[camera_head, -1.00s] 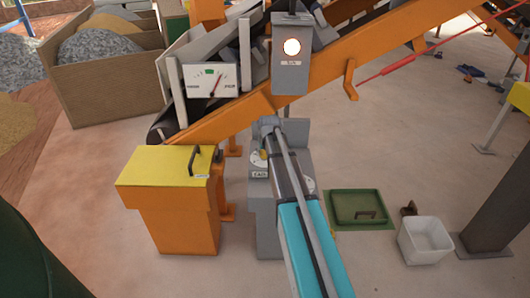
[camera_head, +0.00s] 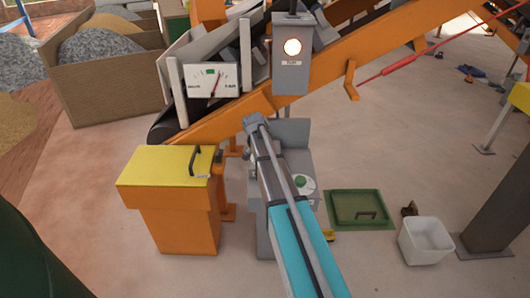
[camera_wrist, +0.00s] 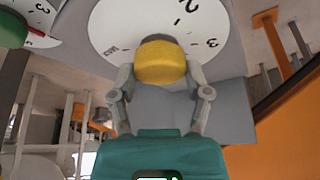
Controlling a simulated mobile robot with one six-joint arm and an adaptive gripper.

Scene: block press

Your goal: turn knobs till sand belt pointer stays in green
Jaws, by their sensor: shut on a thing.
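My gripper (camera_wrist: 160,80) is shut on the yellow knob (camera_wrist: 161,64), with one finger on each side of it in the wrist view. The knob sits in front of a white numbered dial (camera_wrist: 112,28). A green knob (camera_wrist: 12,30) on a second dial shows at the upper left; in the head view it (camera_head: 300,181) lies just right of my arm. My arm hides the yellow knob in the head view. The gauge (camera_head: 230,90) has a small green band (camera_head: 209,71) at its top middle. Its red pointer (camera_head: 216,84) leans right, its tip just right of the green.
The grey control stand (camera_head: 293,135) is partly hidden by my arm. An orange cabinet with a yellow top (camera_head: 150,167) stands to its left. A lit lamp box (camera_head: 291,75) is above. A green floor hatch (camera_head: 342,206) and white bin (camera_head: 426,241) are at right.

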